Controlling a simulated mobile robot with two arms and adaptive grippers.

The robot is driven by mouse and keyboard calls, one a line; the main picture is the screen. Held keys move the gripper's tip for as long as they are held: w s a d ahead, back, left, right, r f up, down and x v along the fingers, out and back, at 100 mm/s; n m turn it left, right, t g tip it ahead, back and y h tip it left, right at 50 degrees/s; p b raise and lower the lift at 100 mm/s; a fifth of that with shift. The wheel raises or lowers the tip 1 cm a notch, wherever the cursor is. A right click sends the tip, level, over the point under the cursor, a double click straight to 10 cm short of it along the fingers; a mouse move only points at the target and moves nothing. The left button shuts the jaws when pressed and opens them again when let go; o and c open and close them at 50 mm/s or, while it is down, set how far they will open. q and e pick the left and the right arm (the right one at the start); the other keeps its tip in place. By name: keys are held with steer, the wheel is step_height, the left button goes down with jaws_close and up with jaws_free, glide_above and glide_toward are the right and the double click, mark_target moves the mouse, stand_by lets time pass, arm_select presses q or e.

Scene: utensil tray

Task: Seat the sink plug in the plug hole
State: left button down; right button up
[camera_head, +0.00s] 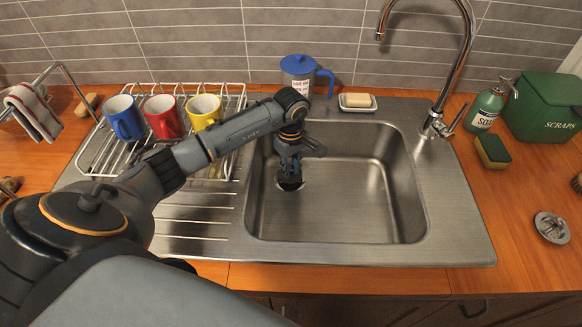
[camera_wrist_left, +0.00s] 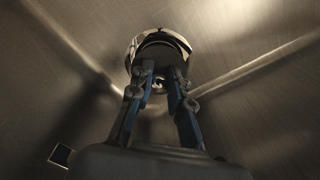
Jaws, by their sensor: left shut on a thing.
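My left gripper (camera_head: 289,178) reaches down into the steel sink (camera_head: 350,200), at the plug hole (camera_head: 291,187) near the basin's left side. In the left wrist view the gripper (camera_wrist_left: 160,82) is shut on the sink plug (camera_wrist_left: 158,87), of which only a small shiny part shows between the fingertips. The plug hole's bright metal ring (camera_wrist_left: 160,32) and dark inside show just beyond the fingertips. The fingers hide most of the plug, so I cannot tell whether it is in the hole or above it. My right gripper is not in view.
A wire rack (camera_head: 97,155) with blue, red and yellow mugs stands left of the basin. A blue-lidded jug (camera_head: 298,75) and soap dish (camera_head: 357,107) stand behind it. The tap (camera_head: 437,122) is at the back right. A metal strainer (camera_head: 551,227) lies on the right counter.

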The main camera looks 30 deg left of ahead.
arm_select(q)
steer(key=shift+f, duration=0.1)
stand_by(0.5)
stand_by(0.4)
steer(key=shift+f+b, duration=0.1)
steer(key=shift+b, duration=0.45)
steer(key=shift+f+b, duration=0.65)
steer(key=shift+b, duration=0.15)
stand_by(1.0)
